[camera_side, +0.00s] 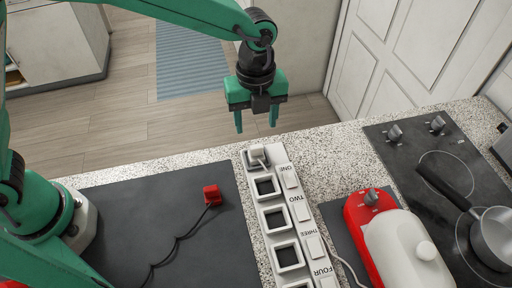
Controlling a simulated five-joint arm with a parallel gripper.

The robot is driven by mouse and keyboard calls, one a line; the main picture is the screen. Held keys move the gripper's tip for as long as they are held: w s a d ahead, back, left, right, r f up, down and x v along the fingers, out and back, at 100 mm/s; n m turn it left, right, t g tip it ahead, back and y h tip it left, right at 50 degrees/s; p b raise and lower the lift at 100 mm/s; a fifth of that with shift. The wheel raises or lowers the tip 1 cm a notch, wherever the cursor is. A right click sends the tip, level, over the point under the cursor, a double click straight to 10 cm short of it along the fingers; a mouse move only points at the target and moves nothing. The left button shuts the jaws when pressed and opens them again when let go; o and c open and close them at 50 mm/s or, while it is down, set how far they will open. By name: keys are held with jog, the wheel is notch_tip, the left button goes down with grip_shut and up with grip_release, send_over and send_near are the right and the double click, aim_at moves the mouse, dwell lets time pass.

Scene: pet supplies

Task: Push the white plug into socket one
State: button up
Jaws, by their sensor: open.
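The white plug (257,152) sits at the far-end socket of the white power strip (277,211), beside the label ONE. It looks slightly tilted, and I cannot tell how deep it is in the socket. A short grey part shows at its near side. My gripper (256,124) is green and dark, above and just beyond the far end of the strip. Its two fingers point down, apart and empty, and appear clear of the plug. The sockets nearer the camera look dark and empty.
A red appliance with a white top (400,248) stands on the right. Beyond it are a black cooktop (432,150) and a pan (492,238). The counter edge lies behind the strip.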

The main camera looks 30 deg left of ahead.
aim_at(256, 146)
jog(key=shift+f, duration=1.25)
jog(key=shift+f, duration=0.1)
jog(key=shift+d+f, duration=0.1)
jog(key=shift+f, duration=2.4)
jog(key=c, duration=1.1)
jog(key=shift+o, duration=0.2)
jog(key=shift+r, duration=0.2)
